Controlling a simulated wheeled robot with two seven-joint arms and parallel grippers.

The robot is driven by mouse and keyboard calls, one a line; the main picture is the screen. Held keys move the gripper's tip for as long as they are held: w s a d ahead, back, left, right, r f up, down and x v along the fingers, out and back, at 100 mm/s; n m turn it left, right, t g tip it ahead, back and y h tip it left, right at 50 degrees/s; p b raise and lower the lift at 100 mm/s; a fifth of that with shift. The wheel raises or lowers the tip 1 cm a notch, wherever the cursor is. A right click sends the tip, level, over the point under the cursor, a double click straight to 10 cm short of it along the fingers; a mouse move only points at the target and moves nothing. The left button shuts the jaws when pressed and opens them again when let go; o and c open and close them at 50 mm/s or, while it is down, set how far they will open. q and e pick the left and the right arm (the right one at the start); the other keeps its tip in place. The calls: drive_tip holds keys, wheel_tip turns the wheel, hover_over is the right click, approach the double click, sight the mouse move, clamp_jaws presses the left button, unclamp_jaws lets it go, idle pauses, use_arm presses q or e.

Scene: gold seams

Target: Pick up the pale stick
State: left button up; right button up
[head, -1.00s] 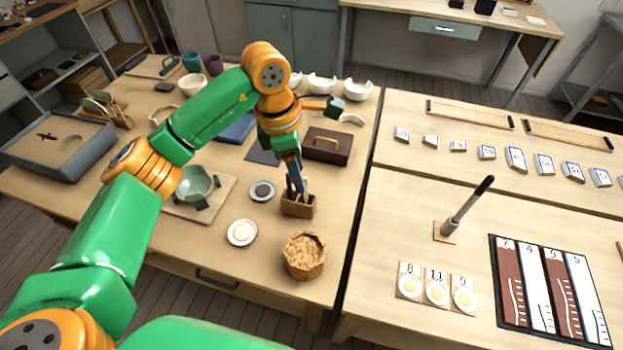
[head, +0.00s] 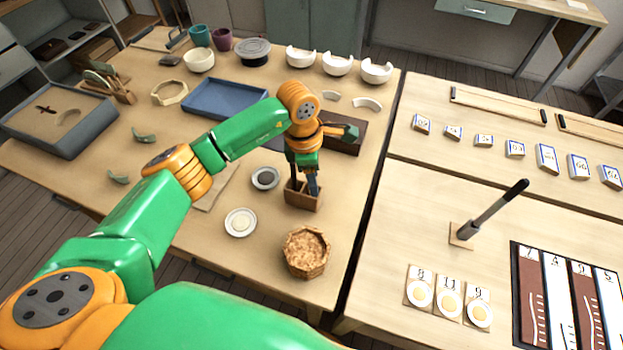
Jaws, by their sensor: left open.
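My left gripper (head: 303,182) points down over the small brown wooden holder (head: 304,201) near the right edge of the left table. Its jaws are open, with the dark fingers at the holder's mouth. I cannot make out the pale stick now; the gripper and the holder's walls hide what stands inside. I cannot tell whether the fingers touch it. My right gripper is not in view.
A woven basket of shavings (head: 305,253) stands in front of the holder. A dark brown box (head: 347,138) is close behind the gripper. A blue tray (head: 228,97) lies farther back.

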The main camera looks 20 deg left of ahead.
use_arm(q)
clamp_jaws()
